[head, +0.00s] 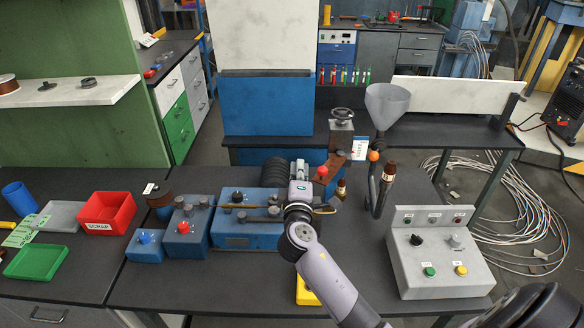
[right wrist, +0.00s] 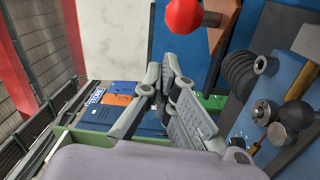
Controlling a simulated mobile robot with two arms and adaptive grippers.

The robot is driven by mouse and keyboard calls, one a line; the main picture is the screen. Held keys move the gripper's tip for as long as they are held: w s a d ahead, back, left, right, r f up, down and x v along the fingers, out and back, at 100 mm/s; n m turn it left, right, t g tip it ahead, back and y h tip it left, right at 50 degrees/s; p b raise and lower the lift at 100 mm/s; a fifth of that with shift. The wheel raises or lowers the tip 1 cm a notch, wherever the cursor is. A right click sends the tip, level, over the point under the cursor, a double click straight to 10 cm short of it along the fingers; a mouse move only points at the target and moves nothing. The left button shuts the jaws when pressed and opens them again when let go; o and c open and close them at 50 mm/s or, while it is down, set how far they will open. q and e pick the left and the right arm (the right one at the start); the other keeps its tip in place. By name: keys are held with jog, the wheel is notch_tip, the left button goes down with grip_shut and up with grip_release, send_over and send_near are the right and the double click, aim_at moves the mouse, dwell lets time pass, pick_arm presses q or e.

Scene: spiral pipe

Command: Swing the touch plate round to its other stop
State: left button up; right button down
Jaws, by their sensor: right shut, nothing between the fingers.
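What I take to be the touch plate is a brown, copper-coloured plate (head: 333,178) right of the blue machine, below the handwheel post. A red ball knob (head: 321,171) stands at its left edge. In the right wrist view the red knob (right wrist: 183,17) is at the top, with part of the brown plate (right wrist: 222,22) beside it. My right gripper (head: 299,167) is just left of the knob, in front of the black ribbed coil; its fingers (right wrist: 168,68) are shut and empty. A gap shows between fingertips and knob; contact cannot be confirmed. The stops are not clear. My left gripper is out of view.
The blue machine (head: 247,237) with knobs is left of my right arm. A handwheel (head: 342,114), grey funnel (head: 388,103) and bent pipe stand behind and right. A grey control box (head: 437,262) is at right. A red scrap bin (head: 107,214) is at left.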

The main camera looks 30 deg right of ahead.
aim_at(325, 169)
jog(key=shift+s+d, duration=0.55)
jog(key=shift+s, duration=0.35)
jog(key=shift+s+d+n+t+y+p, duration=0.25)
jog(key=shift+s+n+t+y+p, duration=0.15)
jog(key=shift+s+y, duration=0.15)
jog(key=shift+s, duration=0.1)
jog(key=s+d+n+y, duration=0.1)
jog(key=y, duration=0.1)
jog(key=s+d+n+t+y, duration=0.1)
jog(key=s+y, duration=0.1)
jog(key=s+d+n+t+y, duration=0.1)
jog(key=n+y, duration=0.1)
jog(key=shift+s, duration=0.3)
jog(key=shift+s+d, duration=0.65)
jog(key=shift+d, duration=0.05)
